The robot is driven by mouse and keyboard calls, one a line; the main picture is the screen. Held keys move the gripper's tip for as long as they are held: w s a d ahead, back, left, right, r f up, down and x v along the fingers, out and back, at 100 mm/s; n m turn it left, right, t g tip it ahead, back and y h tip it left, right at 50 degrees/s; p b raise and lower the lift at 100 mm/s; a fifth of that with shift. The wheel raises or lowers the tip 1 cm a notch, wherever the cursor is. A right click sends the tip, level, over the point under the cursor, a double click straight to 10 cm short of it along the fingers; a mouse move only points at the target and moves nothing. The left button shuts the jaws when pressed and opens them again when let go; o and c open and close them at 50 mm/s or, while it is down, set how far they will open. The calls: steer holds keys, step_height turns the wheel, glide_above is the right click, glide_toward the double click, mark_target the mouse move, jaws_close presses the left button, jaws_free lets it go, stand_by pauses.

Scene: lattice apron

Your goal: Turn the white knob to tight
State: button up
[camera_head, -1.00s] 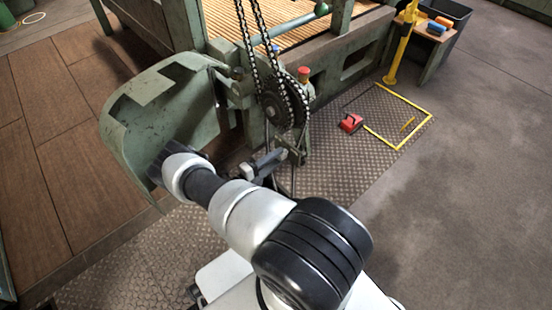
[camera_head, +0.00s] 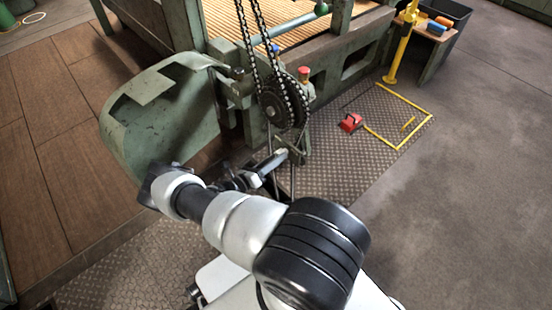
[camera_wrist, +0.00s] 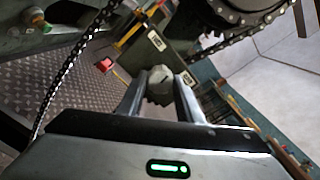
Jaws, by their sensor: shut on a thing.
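The white knob (camera_wrist: 160,76) looks pale grey and faceted in the wrist view. It sits between the two fingertips of my gripper (camera_wrist: 160,84), and the gripper is shut on it. Two small white label plates, an upper one (camera_wrist: 156,40) and a lower one (camera_wrist: 187,80), lie beyond and to the right of the knob; their lettering is too small to read. In the head view my gripper (camera_head: 280,156) is just below the chain wheel, at the machine's front. I cannot make out the knob clearly there.
A chain (camera_head: 253,45) runs down to a dark sprocket (camera_head: 278,108) close above my gripper. A curved green guard (camera_head: 160,115) stands left, near my arm. A red object (camera_head: 350,122) lies on the tread-plate floor. Open floor (camera_head: 470,180) extends right.

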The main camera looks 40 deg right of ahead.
steer(key=m, duration=1.9)
steer(key=shift+w, duration=0.1)
steer(key=shift+m, duration=0.4)
steer(key=o, duration=1)
steer(key=shift+o, duration=0.2)
steer(key=s+a+p, duration=0.1)
steer(key=a, duration=1.6)
steer(key=shift+s+a, duration=0.15)
steer(key=shift+a, duration=0.1)
